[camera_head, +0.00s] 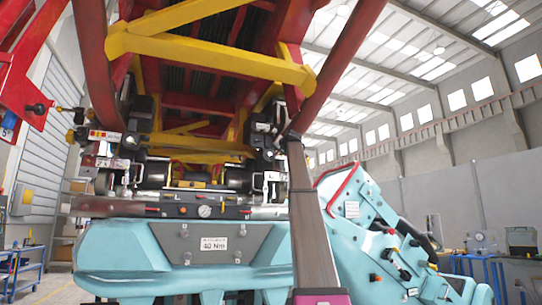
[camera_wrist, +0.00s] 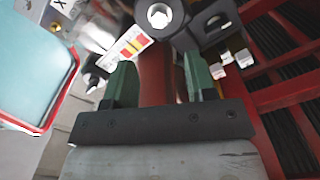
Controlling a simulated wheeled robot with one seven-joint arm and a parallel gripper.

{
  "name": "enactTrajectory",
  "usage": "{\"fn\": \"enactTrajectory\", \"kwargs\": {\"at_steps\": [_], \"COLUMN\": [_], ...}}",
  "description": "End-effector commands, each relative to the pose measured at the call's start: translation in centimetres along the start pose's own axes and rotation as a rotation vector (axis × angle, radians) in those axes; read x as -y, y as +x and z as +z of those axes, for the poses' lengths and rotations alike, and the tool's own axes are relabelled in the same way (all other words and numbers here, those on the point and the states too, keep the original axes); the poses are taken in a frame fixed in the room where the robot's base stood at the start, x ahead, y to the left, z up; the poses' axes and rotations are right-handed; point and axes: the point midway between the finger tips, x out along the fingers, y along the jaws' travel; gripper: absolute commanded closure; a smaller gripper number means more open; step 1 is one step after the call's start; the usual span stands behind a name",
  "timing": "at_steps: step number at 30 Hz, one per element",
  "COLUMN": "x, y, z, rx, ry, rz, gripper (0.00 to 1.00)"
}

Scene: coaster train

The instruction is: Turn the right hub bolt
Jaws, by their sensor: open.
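My gripper (camera_wrist: 160,72) is open, its two green fingers apart with nothing between them. In the wrist view a bright bolt head (camera_wrist: 158,16) in a dark round hub lies beyond the fingertips, near the top edge. It looks like the right hub bolt, and the fingers are apart from it. In the head view my arm reaches up to the dark right wheel assembly (camera_head: 264,128) under the train. The bolt and my fingertips are too small or hidden there to make out.
The red and yellow train chassis (camera_head: 210,48) hangs overhead. A turquoise stand (camera_head: 170,250) with a 40 Nm plate (camera_head: 214,243) and a turquoise console (camera_head: 350,235) stand below. A red-edged turquoise panel (camera_wrist: 30,75) is at the left of the wrist view. Smaller bolts (camera_wrist: 225,57) sit right of the hub.

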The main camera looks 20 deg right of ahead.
Motion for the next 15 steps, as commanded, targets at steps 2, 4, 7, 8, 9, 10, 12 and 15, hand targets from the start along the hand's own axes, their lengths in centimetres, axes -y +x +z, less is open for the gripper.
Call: {"fn": "enactTrajectory", "kwargs": {"at_steps": [2, 4, 7, 8, 9, 10, 12, 15], "x": [0.0, 0.0, 0.0, 0.0, 0.0, 0.1, 0.1, 0.0], "y": [1.1, 2.1, 3.8, 4.4, 5.1, 5.7, 6.9, 8.4], "z": [-0.1, -0.1, -0.1, -0.1, -0.1, -0.1, -0.2, -0.1], "rx": [0.001, 0.001, 0.002, 0.002, 0.001, 0.001, 0.002, 0.001], "ry": [0.001, 0.001, 0.002, 0.002, 0.002, 0.002, 0.003, 0.003], "rz": [0.000, 0.000, 0.000, 0.000, 0.000, -0.001, -0.001, 0.000], "gripper": [0.49, 0.49, 0.49, 0.49, 0.49, 0.49, 0.49, 0.49]}}
